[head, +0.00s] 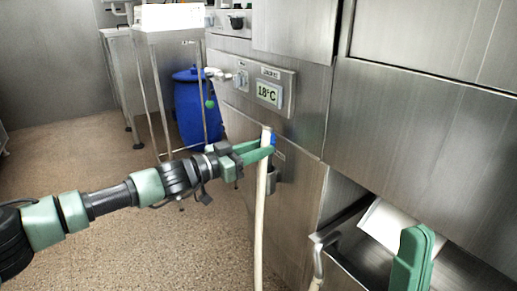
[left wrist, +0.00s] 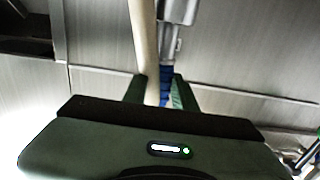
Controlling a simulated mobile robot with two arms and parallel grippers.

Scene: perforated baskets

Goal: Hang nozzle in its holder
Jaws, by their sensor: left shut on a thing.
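My left gripper (head: 264,147) is shut on the nozzle, whose blue part (head: 273,139) shows at the fingertips, in front of the steel cabinet. The cream hose (head: 260,215) hangs down from there past the lower picture edge. In the left wrist view the blue part (left wrist: 167,78) lies between the two green fingers, beside the cream hose (left wrist: 145,40). A small metal bracket (head: 273,181), seemingly the holder, is on the cabinet front just below and right of the fingers. It also shows in the left wrist view (left wrist: 177,12). Most of the nozzle is hidden.
A green part of my right gripper (head: 410,262) shows at lower right, near an open steel recess with a white panel (head: 392,226). A blue barrel (head: 192,110) and steel stand (head: 168,42) are behind; floor at left is clear.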

